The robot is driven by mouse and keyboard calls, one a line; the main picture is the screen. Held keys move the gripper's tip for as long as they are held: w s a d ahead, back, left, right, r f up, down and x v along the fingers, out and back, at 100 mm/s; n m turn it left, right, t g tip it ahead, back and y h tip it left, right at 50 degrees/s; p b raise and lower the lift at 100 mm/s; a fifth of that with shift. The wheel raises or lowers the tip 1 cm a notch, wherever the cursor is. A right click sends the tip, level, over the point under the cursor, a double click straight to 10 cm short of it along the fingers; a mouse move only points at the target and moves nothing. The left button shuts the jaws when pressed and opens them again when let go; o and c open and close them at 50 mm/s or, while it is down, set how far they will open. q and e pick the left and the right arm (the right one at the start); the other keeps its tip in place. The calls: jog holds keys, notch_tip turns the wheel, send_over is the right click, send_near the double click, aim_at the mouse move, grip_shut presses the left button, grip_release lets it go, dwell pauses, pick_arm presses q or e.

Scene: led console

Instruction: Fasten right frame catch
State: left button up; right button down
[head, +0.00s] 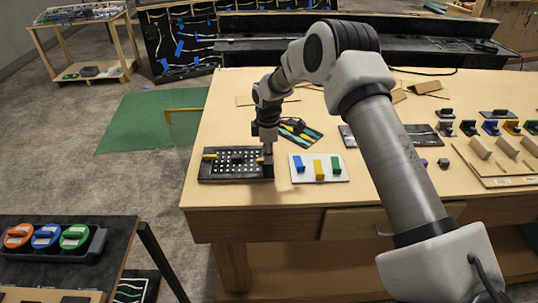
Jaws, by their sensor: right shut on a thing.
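The LED console (228,177) is a dark panel with a grid of white dots, near the table's front left corner. A yellow left catch (209,156) shows at the frame's left side. A small yellow piece of the right frame catch (261,161) shows at its right side. My right gripper (267,163) reaches down at the panel's right edge and is shut on the right frame catch. The fingers hide most of this catch, so its exact angle cannot be told. My left gripper is out of view.
A white board (306,177) with blue, yellow and green blocks lies just right of the console. A dark mat with coloured strips (301,133) lies behind. My right arm covers much of the table's middle. Bare wood (225,125) shows behind the console.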

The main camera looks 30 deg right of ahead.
jog(key=shift+s+a+f, duration=0.1)
jog(key=shift+f, duration=0.1)
jog(key=c, duration=1.2)
grip_release()
jog(key=shift+w+a, duration=0.15)
jog(key=shift+w, duration=0.1)
jog(key=shift+r, duration=0.1)
jog(key=shift+r, duration=0.25)
notch_tip(320, 180, up, 11)
jog(key=shift+r, duration=0.2)
